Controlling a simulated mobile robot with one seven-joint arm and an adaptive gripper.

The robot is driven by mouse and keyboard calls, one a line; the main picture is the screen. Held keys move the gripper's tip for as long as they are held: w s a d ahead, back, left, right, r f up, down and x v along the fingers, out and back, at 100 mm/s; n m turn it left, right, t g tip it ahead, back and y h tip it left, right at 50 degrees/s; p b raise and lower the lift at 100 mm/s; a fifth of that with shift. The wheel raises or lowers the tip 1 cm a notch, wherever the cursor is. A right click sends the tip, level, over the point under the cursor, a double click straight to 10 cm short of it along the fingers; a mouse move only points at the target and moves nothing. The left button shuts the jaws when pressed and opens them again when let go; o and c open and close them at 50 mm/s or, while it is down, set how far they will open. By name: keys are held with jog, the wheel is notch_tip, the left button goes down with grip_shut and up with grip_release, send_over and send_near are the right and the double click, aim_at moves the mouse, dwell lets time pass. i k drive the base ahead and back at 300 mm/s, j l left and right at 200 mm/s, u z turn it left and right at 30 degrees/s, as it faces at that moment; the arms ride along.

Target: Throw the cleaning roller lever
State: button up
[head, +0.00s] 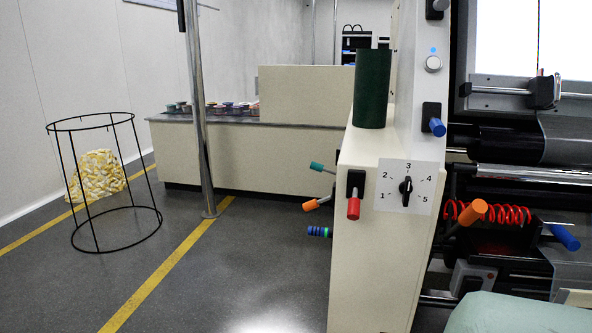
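Several levers show on the machine, and no readable label tells which is the cleaning roller lever. A red-handled lever (353,208) points down on the cream cabinet front. A blue-handled lever (437,127) hangs on the upright above it. A larger orange-handled lever (471,213) and another blue-handled lever (565,237) sit among the rollers at right. A teal lever (317,167), a small orange lever (311,205) and a blue-green striped lever (319,231) stick out from the cabinet's left side. My gripper is not in view.
A 1-to-5 dial (405,188) points near 3. A dark green cylinder (372,90) stands on the cabinet. A pale green rounded shape (520,314) fills the bottom right. A wire hoop frame (105,185) and steel post (198,110) stand left. Floor between post and cabinet is clear.

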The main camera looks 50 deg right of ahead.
aim_at(314, 165)
jog(key=i+j+u, duration=0.1)
jog(key=j, duration=0.3)
jog(key=i+j, duration=0.3)
jog(key=i+j+u, duration=0.15)
jog(key=j, duration=0.25)
jog(key=i+j+u, duration=0.1)
jog(key=i, duration=0.35)
jog(key=i+j+u, duration=0.1)
jog(key=i+j, duration=0.2)
jog(key=i+j+u, duration=0.1)
jog(key=i, duration=0.45)
jog(key=i+l+z, duration=0.1)
jog(key=i+z, duration=0.65)
jog(key=i+j+z, duration=0.15)
jog(key=z, duration=0.25)
jog(key=i+l+z, duration=0.1)
jog(key=i+z, duration=0.2)
jog(key=z, duration=0.15)
jog(key=i+z, duration=0.4)
jog(key=i+j+z, duration=0.15)
jog(key=z, duration=0.3)
jog(key=i+l+z, duration=0.15)
jog(key=z, duration=0.3)
jog(key=i+z, duration=0.3)
jog(key=z, duration=0.2)
jog(key=i+z, duration=0.25)
jog(key=z, duration=0.2)
jog(key=i+z, duration=0.35)
jog(key=i, duration=0.15)
